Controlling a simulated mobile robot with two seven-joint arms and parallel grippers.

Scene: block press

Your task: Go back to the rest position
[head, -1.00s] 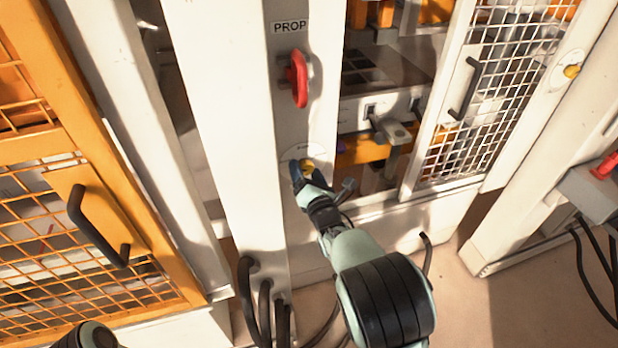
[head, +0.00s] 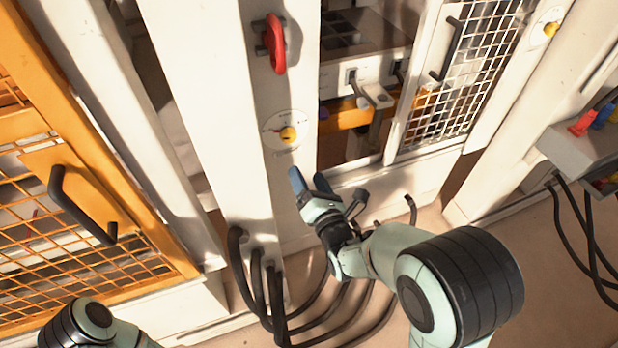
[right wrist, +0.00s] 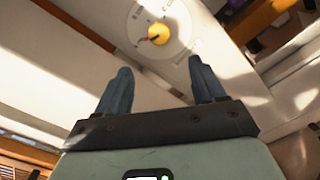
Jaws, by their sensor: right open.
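My right gripper (head: 309,182) is open and empty in front of the white post, below the yellow knob (head: 288,134) on its round white dial. In the right wrist view its two blue-grey fingers (right wrist: 160,88) stand apart with nothing between them. The yellow knob (right wrist: 158,34) shows beyond the fingertips, apart from them, with a small red mark at its left. Part of my left arm (head: 88,325) shows at the bottom left of the head view. My left gripper is out of view.
A red handle (head: 275,44) stands out from the post above the dial. An orange mesh door (head: 75,215) with a black handle is at the left. A white-framed mesh door (head: 440,105) is at the right. Black cables (head: 270,285) hang below. A grey box (head: 575,155) is at the right edge.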

